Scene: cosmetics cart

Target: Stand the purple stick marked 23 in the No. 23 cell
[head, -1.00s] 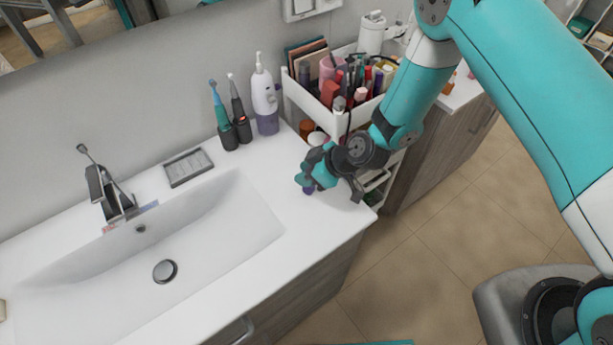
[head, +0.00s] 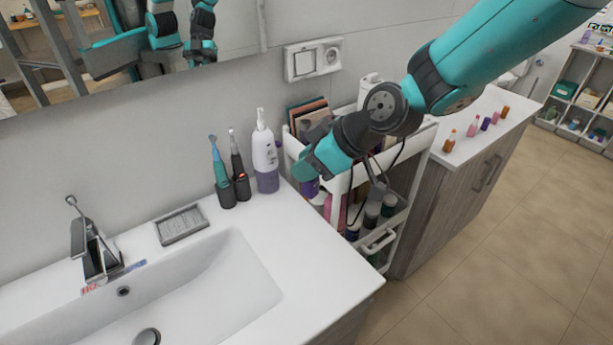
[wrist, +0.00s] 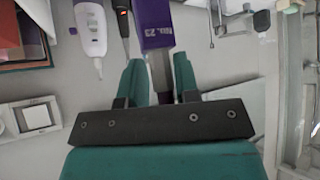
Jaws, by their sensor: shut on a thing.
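The purple stick (wrist: 154,22), marked No. 23, is held between the fingers of my gripper (wrist: 160,78) in the wrist view. In the head view, only a small purple part of the stick (head: 310,187) shows below my gripper (head: 308,170). The gripper is raised beside the left side of the white cart (head: 400,215), near the right end of the counter. My arm hides much of the cart's top tray. I cannot make out the No. 23 cell in either view.
A white bottle with a purple base (head: 265,155) and two electric toothbrushes (head: 226,165) stand left of my gripper. Bottles fill the cart's lower shelf. The counter's front right (head: 335,262) is clear.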

